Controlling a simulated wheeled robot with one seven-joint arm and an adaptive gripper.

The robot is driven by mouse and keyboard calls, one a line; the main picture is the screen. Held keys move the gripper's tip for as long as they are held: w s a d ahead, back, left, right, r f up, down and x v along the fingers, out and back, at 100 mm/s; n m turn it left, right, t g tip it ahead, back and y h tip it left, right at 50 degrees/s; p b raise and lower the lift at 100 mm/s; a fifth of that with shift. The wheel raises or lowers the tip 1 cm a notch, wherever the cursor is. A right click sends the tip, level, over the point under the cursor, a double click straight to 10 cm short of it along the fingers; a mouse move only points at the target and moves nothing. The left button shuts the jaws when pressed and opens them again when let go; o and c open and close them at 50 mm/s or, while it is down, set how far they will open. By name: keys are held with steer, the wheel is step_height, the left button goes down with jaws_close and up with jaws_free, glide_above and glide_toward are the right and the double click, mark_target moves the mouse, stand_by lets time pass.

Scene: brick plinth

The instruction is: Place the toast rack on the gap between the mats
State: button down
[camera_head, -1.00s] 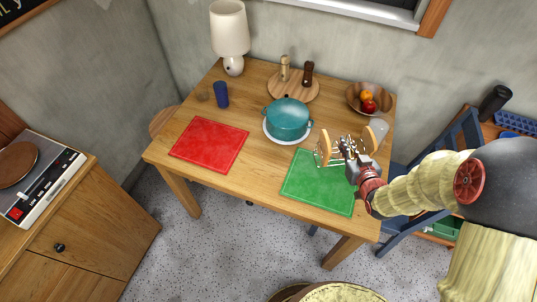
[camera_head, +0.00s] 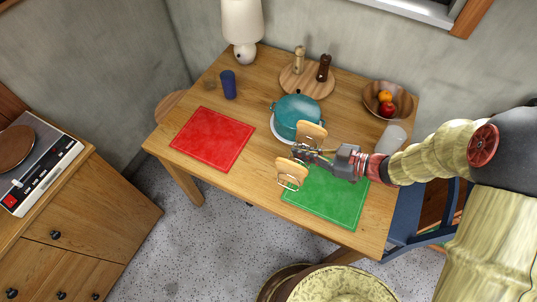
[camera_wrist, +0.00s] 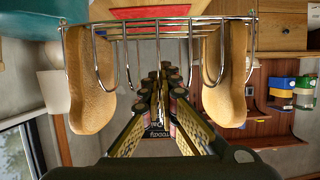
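The toast rack (camera_head: 288,184) is a wire rack with a slice of toast at each end. My gripper (camera_head: 302,152) is shut on its middle and holds it over the left edge of the green mat (camera_head: 335,205). In the wrist view the rack's wires (camera_wrist: 158,32) span the top, with the fingertips (camera_wrist: 163,82) close together below them. The red mat (camera_head: 212,139) lies to the left; part of it (camera_wrist: 150,13) shows in the wrist view. Bare wood (camera_head: 258,172) forms the gap between the mats. The rack's height above the table is hard to judge.
A teal pot (camera_head: 296,112) on a white plate stands just behind the rack. A round board (camera_head: 307,85) with two mills, a fruit bowl (camera_head: 388,98), a blue cup (camera_head: 228,84) and a lamp (camera_head: 242,25) stand further back. The gap is clear.

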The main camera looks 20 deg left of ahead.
steer(key=shift+w+a+f+b, duration=0.55)
steer(key=shift+a+f+b, duration=0.75)
steer(key=shift+a+f, duration=0.8)
steer(key=shift+w+a+f+b, duration=0.6)
steer(key=shift+a+f+b, duration=0.7)
steer(key=shift+a+f, duration=0.85)
steer(key=shift+w+a+f+b, duration=0.55)
steer(key=shift+a+f+b, duration=0.75)
steer(key=shift+a+f, duration=0.8)
steer(key=c, duration=2.6)
jaws_free()
steer(key=shift+f, duration=0.15)
steer(key=o, duration=0.5)
steer(key=shift+o, duration=0.3)
